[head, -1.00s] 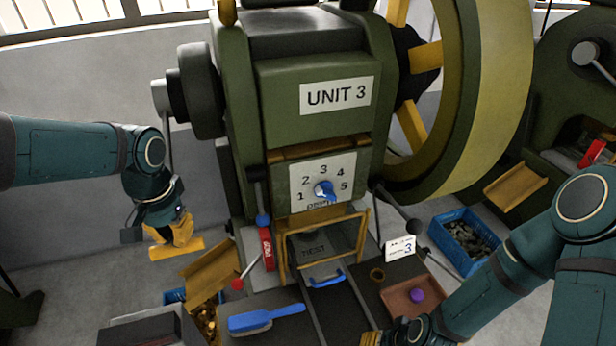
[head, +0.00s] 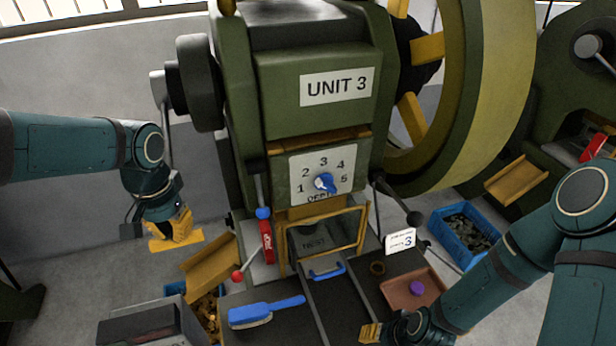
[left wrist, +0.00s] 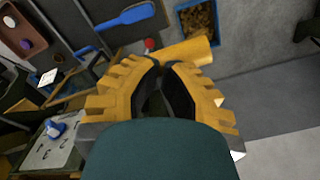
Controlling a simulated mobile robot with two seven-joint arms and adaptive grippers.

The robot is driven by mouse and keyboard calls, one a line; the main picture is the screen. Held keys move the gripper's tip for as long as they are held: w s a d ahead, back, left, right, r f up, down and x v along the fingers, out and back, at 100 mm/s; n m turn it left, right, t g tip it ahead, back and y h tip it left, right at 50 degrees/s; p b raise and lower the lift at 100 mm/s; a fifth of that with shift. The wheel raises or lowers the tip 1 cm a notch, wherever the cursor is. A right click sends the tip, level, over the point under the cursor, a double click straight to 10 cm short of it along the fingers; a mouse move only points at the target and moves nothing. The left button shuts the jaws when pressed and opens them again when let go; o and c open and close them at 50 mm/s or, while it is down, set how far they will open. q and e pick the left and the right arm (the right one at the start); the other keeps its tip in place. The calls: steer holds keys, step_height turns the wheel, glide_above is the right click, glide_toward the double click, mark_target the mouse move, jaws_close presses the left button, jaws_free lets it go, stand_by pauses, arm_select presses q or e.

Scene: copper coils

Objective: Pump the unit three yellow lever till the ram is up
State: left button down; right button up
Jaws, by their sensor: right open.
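The UNIT 3 press (head: 318,110) stands in the middle of the head view. A grey rod hangs from the hub at its left side and passes behind my left wrist. The ram is not clearly visible behind the yellow guard frame (head: 364,228). My right gripper (head: 371,333) is open at the bottom edge, partly out of view.
A blue brush (head: 265,312) lies on the dark bench. A yellow chute (head: 208,262) and scrap bin stand near my left gripper. A red-ball lever (head: 237,275), a blue dial (head: 324,182), a brown tray (head: 405,292) and a blue bin (head: 462,240) are nearby.

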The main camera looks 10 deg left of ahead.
arm_select(q)
steer(key=f+b, duration=0.1)
steer(key=w+f+b, duration=0.1)
steer(key=f, duration=0.1)
steer(key=w+a+f+b, duration=0.1)
steer(key=f, duration=0.1)
steer(key=shift+w+a+f+b, duration=0.1)
steer(key=shift+b, duration=0.2)
arm_select(e)
step_height(320, 180, down, 4)
steer(key=shift+r, duration=0.25)
steer(key=shift+f+b, duration=1.4)
arm_select(q)
steer(key=w+f, duration=0.1)
steer(key=a+f, duration=0.1)
steer(key=f, duration=0.1)
steer(key=w+f, duration=0.1)
steer(key=f, duration=0.1)
steer(key=shift+w+a, duration=0.2)
steer(key=shift+w, duration=0.1)
